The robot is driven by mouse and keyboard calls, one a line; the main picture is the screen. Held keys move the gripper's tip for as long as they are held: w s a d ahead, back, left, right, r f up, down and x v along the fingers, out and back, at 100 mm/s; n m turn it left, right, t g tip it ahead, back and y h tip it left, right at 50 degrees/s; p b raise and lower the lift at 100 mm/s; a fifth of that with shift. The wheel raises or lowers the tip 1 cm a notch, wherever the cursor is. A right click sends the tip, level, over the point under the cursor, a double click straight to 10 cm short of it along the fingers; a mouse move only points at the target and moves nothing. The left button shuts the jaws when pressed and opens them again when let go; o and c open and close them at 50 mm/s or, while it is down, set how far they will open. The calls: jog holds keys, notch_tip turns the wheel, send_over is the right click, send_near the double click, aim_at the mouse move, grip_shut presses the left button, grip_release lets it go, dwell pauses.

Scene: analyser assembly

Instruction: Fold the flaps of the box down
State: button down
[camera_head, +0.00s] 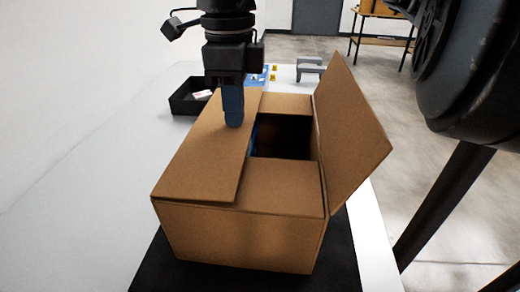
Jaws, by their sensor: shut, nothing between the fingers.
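The cardboard box (240,238) stands on a black mat on the table. Its left flap (205,160) lies folded down over the top. The near flap (285,188) and the far flap (287,103) also lie down, near level. The right flap (350,135) stands up and leans outward to the right. An opening remains between them, and the inside is dark. My gripper (233,122) points down, fingers shut and empty, at the inner edge of the left flap. It seems to touch that flap, but I cannot tell for sure.
A black tray (184,104) with a small white and red item stands behind the box at left. A grey bracket-like part (309,68) and small yellow pieces lie at the table's far end. The white table (75,215) is clear at left.

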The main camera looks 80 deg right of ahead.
jog(key=shift+f+b, duration=0.25)
jog(key=shift+b, duration=0.05)
dwell(0.6)
notch_tip(320, 180, up, 8)
jog(key=p, duration=0.3)
jog(key=shift+f, duration=0.25)
jog(key=shift+w+r+p, duration=0.1)
jog(key=shift+p, duration=0.2)
